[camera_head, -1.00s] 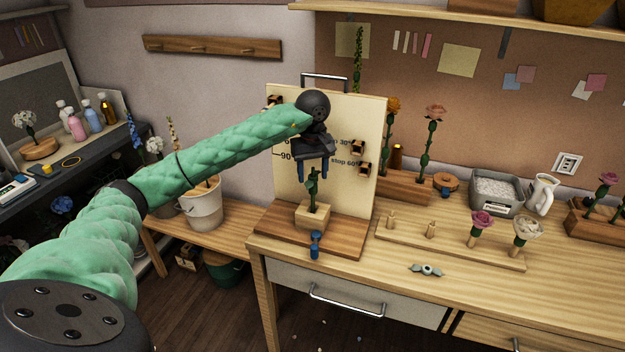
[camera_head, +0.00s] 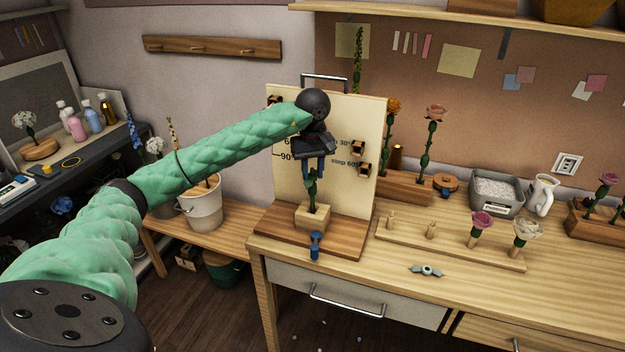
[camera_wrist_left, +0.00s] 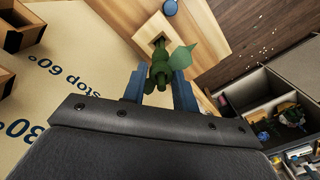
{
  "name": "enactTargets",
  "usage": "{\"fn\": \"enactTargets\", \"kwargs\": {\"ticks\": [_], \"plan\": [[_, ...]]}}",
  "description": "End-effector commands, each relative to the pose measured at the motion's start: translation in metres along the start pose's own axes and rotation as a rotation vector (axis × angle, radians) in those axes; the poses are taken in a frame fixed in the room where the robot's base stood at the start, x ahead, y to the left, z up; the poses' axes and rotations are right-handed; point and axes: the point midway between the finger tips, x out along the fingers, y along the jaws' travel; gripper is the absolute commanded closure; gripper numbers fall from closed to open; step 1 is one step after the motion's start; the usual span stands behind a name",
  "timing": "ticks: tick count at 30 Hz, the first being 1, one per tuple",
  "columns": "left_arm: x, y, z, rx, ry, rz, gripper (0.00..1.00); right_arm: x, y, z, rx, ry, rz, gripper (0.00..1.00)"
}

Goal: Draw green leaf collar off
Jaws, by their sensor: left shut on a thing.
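A green stem (camera_head: 312,196) stands upright in a pale wooden block (camera_head: 311,218) on the wooden base (camera_head: 338,238) of the angle board. My left gripper (camera_head: 313,172) is above the block, its blue fingers pointing down and shut on the green leaf collar (camera_wrist_left: 161,66) around the stem. In the left wrist view the fingers (camera_wrist_left: 160,88) press it from both sides, and a leaf (camera_wrist_left: 183,57) sticks out to the right. The fingers partly hide the collar in the head view. My right gripper is not in view.
The angle board (camera_head: 350,195) stands close behind the gripper, with small wooden blocks (camera_head: 363,170) on it. A blue peg (camera_head: 315,245) stands in front. A peg strip with flower heads (camera_head: 481,222) and a small pale green winged piece (camera_head: 427,270) lie to the right.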

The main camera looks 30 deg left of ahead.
Motion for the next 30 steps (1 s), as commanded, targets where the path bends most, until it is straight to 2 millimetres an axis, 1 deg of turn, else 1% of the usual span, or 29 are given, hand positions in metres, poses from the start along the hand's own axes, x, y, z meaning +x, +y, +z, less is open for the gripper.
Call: {"fn": "enactTargets", "kwargs": {"ticks": [30], "plan": [[-0.015,0.0,0.0,0.0,0.0,0.0,0.97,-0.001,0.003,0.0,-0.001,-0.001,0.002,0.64]]}}
